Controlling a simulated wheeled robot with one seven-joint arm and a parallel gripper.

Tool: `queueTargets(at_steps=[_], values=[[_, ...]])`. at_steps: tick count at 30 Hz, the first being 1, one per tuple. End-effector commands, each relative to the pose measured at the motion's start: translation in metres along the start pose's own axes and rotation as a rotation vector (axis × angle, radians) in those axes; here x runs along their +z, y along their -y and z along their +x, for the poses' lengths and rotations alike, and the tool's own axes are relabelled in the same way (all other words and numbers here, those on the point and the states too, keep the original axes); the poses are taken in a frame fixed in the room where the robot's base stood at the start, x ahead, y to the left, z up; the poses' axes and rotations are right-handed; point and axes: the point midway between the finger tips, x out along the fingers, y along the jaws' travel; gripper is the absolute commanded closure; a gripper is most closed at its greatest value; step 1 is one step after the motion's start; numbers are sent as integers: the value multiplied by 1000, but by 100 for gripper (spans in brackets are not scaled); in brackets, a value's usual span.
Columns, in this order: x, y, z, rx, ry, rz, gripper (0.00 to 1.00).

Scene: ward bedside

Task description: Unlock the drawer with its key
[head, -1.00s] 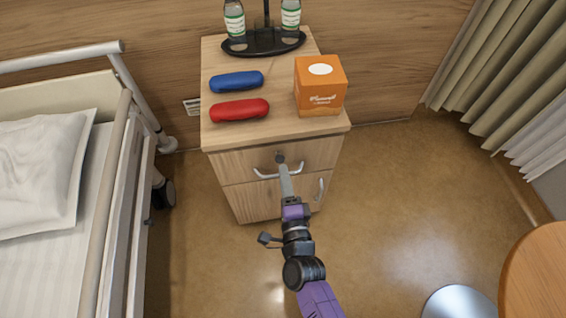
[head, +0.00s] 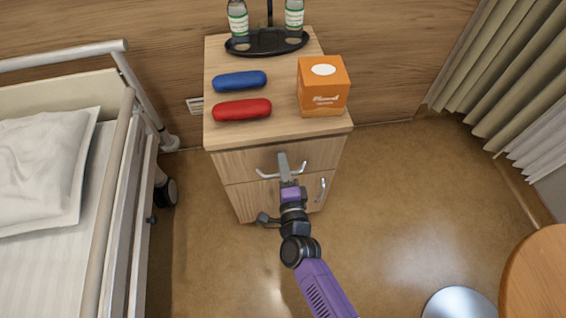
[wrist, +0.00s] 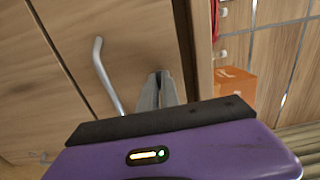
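The bedside cabinet's drawer (head: 237,163) is closed. It has a curved metal handle (head: 267,176), which also shows in the wrist view (wrist: 106,78). My gripper (head: 283,157) points at the drawer front, its grey fingertips at or very near the spot above the handle's middle. In the wrist view the fingers (wrist: 159,78) are close together against the wood, right of the handle. I cannot tell whether anything is between them. No key can be made out, and the fingers cover the lock area.
On the cabinet top (head: 283,128) are a blue case (head: 239,81), a red case (head: 242,110), an orange box (head: 323,92) and a black tray (head: 265,43) with bottles. A bed (head: 75,240) stands left, a round table (head: 540,270) at lower right. The floor right of the cabinet is clear.

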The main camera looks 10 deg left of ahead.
Motion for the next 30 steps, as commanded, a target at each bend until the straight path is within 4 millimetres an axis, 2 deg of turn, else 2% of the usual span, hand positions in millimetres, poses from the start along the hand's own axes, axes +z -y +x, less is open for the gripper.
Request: queueTargets(at_steps=[14, 30], values=[[1, 0, 0, 2, 1, -78, 100], [0, 0, -1, 2, 1, -537, 100]])
